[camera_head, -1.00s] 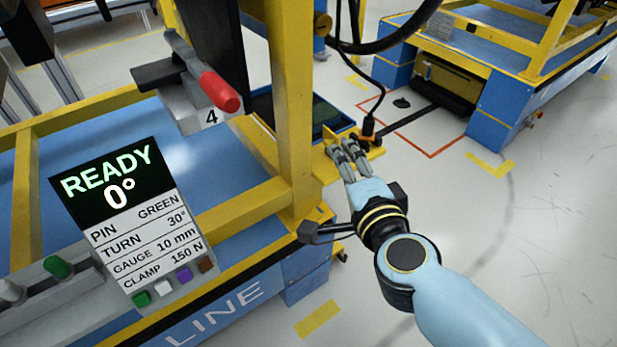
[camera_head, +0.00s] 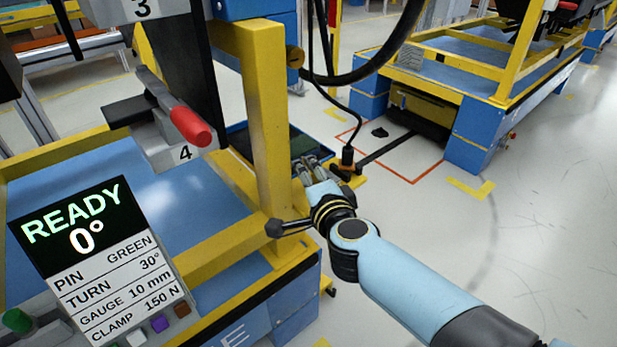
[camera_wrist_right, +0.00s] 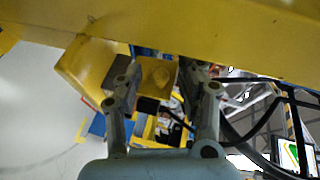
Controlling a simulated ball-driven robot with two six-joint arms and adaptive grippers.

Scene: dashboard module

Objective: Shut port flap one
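My right gripper (camera_head: 312,170) is beside the yellow post, at the small yellow bracket (camera_head: 358,181) with the black cable plug (camera_head: 347,160). In the right wrist view the two fingers of the gripper (camera_wrist_right: 164,98) stand apart with nothing clasped between them. Past the fingertips are a yellow block (camera_wrist_right: 158,76) with a round boss and a dark brownish plate (camera_wrist_right: 120,76). I cannot tell whether either of these is port flap one; no flap is labelled. My left gripper is not in view.
The yellow post (camera_head: 262,130) stands close left of the gripper. A black knobbed lever (camera_head: 285,228) sticks out near my wrist. A display panel (camera_head: 95,250) reads READY 0°. A red-handled clamp (camera_head: 188,127) is at left. Open floor (camera_head: 480,240) lies right.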

